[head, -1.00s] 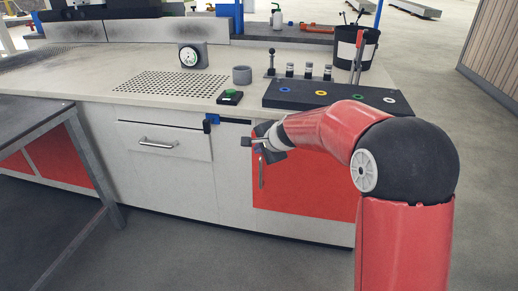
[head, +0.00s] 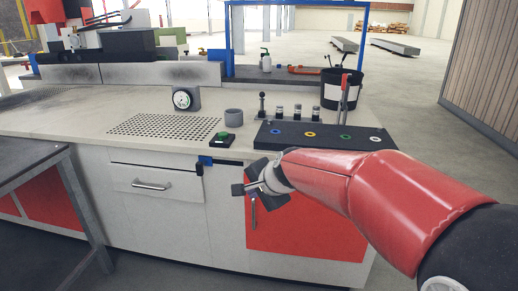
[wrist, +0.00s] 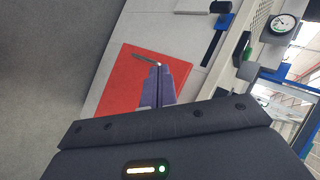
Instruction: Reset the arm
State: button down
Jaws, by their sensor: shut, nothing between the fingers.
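My gripper (head: 246,189) is in front of the red cabinet door (head: 300,222), below the bench top. In the wrist view my gripper (wrist: 158,68) shows its two fingers together, with nothing between them. The red door also shows in the wrist view (wrist: 115,85), with its grey bar handle (wrist: 146,58) near the fingertips. I cannot tell whether the fingers touch the handle. My red arm reaches in from the right in the head view.
A black bucket (head: 343,90) stands behind. A dark table (head: 30,160) is at left. Floor at right is clear.

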jog(key=s+d+f+n+g+h, duration=0.1)
jog(key=s+d+n, duration=0.3)
jog(key=s+d, duration=0.5)
jog(key=s+d+f+n+h, duration=0.1)
jog(key=s+d+n+h, duration=0.3)
jog(key=s+d, duration=0.6)
jog(key=s+n, duration=0.1)
jog(key=s, duration=0.7)
jog(key=shift+s+f+g, duration=0.15)
jog(key=shift+s+g, duration=0.1)
jog(key=shift+g, duration=0.15)
